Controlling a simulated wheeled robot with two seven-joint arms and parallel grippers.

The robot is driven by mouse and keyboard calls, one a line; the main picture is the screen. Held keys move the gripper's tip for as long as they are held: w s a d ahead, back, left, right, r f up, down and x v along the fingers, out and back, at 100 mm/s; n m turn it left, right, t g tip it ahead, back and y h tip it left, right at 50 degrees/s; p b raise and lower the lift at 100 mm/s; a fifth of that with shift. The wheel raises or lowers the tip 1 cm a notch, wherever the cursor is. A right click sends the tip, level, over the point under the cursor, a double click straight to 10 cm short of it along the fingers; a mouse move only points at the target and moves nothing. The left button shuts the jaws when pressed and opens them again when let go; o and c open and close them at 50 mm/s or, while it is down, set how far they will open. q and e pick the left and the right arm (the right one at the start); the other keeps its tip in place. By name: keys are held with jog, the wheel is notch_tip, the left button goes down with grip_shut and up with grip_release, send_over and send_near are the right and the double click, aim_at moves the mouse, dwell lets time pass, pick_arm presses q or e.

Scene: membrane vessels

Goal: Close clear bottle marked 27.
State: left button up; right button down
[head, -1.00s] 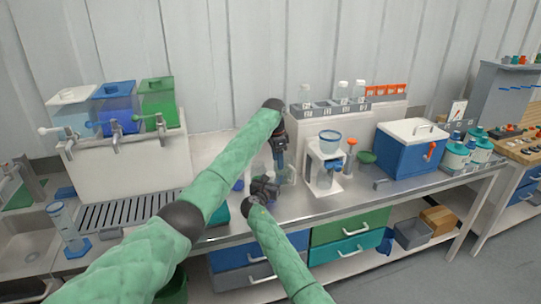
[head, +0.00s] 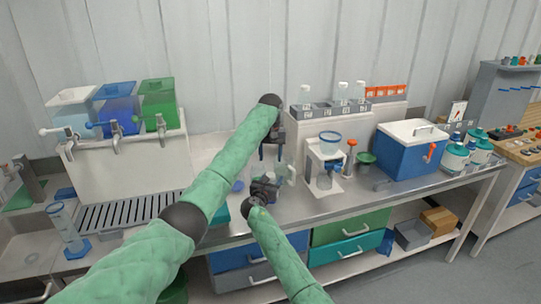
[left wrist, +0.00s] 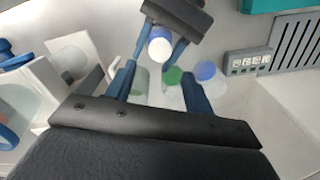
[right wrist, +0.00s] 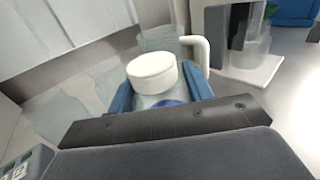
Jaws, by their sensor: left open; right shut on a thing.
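My right gripper (right wrist: 160,100) is shut around the clear bottle (right wrist: 150,101), just below a round white cap (right wrist: 152,71). The cap sits on top of the bottle; whether it is fully tightened I cannot tell. The number 27 is not readable. In the head view my right gripper (head: 266,188) is low over the bench. My left gripper (head: 272,157) points down above it, apart from the bottle. In the left wrist view its two blue fingers (left wrist: 160,88) are open and empty, and the white cap (left wrist: 160,48) shows beyond them.
A green cap (left wrist: 173,76) and a blue cap (left wrist: 205,71) lie on the bench nearby. A white stand with a clear vessel (head: 325,165) is to the right, then a blue cooler (head: 408,152). Tap containers (head: 115,105) stand at the left above a drain grate (head: 125,211).

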aim_at(270, 174)
dwell(0.4)
pick_arm(q)
jog(key=shift+f, duration=4)
jog(key=shift+c, duration=0.4)
jog(key=c, duration=0.9)
jog(key=o, duration=1.1)
jog(key=shift+o, duration=0.2)
